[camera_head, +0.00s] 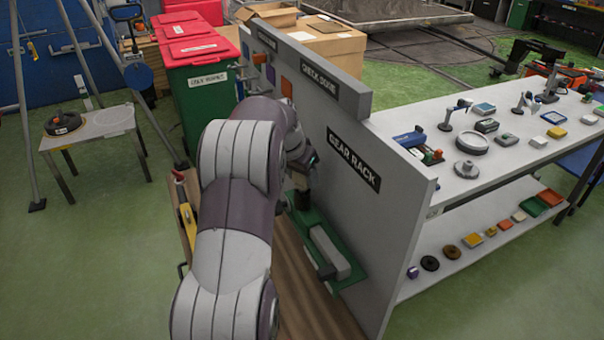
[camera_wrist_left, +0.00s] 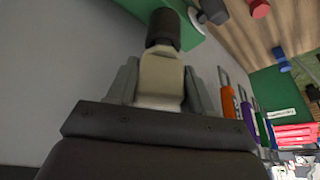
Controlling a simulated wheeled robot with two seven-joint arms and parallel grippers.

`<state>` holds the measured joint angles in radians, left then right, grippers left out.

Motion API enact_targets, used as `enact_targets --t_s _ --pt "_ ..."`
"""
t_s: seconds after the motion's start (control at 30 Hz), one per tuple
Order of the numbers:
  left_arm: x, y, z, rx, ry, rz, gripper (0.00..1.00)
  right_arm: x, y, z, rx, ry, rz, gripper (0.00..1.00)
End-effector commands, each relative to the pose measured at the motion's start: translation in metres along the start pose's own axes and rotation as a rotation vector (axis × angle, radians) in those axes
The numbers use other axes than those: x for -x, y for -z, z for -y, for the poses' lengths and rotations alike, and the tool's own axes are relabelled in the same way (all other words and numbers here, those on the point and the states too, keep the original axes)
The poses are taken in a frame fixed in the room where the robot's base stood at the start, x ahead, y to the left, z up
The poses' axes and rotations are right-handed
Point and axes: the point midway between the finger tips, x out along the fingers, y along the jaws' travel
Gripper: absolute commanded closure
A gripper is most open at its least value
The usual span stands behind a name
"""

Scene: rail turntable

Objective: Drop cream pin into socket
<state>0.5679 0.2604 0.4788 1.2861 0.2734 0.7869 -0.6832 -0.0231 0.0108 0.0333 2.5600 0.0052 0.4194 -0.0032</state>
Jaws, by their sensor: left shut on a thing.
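The cream pin (camera_wrist_left: 158,80) shows in the left wrist view, with a wide dark cap or end (camera_wrist_left: 163,29) at its far side. My left gripper (camera_wrist_left: 160,92) is shut on it, one grey finger on each side. In the head view my left gripper (camera_head: 301,177) is beside the grey panel marked gear rack, above a green fixture (camera_head: 352,276), and my arm hides much of it. Part of the green fixture (camera_wrist_left: 196,20) lies beyond the dark end in the left wrist view. I cannot make out the socket. My right gripper is not in view.
The upright gear rack panel (camera_head: 385,220) stands close to the right of my left arm. A grey block (camera_head: 330,250) lies on the green fixture. A white table (camera_head: 470,185) with several parts is beyond the panel. Red-lidded bins (camera_head: 195,55) stand behind.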

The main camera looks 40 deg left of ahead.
Motion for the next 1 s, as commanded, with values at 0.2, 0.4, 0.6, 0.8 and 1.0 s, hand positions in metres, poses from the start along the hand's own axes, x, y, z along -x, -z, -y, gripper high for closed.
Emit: enact_targets --t_s 0.2,0.4,0.6,0.8,1.0 --pt "-0.006 -0.002 0.000 0.000 0.000 -0.001 0.91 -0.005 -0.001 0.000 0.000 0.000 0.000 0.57" --pt "-0.010 -0.004 0.000 0.000 0.000 -0.001 0.91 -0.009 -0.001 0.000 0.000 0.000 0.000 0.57" --pt "-0.015 -0.006 0.000 0.000 0.000 0.000 0.91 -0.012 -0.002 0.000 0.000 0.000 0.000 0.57" --pt "-0.015 -0.006 0.000 0.000 0.000 0.000 0.19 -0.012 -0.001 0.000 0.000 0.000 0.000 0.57" --pt "-0.015 -0.007 0.000 0.000 -0.001 0.001 0.19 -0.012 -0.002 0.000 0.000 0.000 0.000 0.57"
